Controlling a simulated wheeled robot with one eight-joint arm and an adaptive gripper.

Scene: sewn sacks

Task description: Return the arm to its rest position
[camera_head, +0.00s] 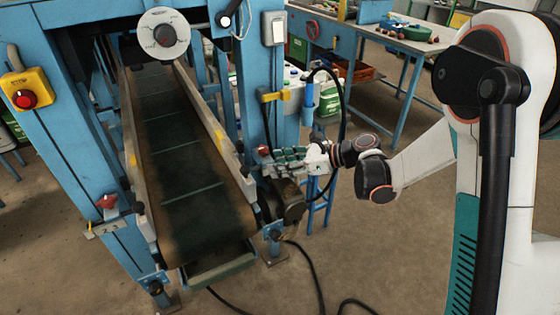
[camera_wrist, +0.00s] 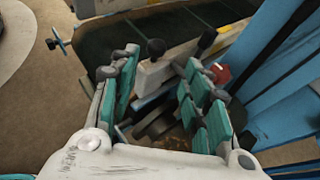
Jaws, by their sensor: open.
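My gripper (camera_head: 278,158) is at the right side of a blue-framed machine, beside the front part of its conveyor belt (camera_head: 180,145). My arm reaches in from the right, bent at the elbow. In the wrist view the two green-padded fingers of my gripper (camera_wrist: 162,65) stand apart with nothing held between them. A pale bar with black knobs (camera_wrist: 172,62) and a red part (camera_wrist: 220,74) of the machine show just beyond the fingertips. Whether the fingers touch the machine I cannot tell.
The blue frame (camera_head: 262,85) and a dark motor (camera_head: 284,200) stand close to my gripper. A black cable (camera_head: 315,275) lies on the floor. A work table (camera_head: 405,40) stands behind at the right.

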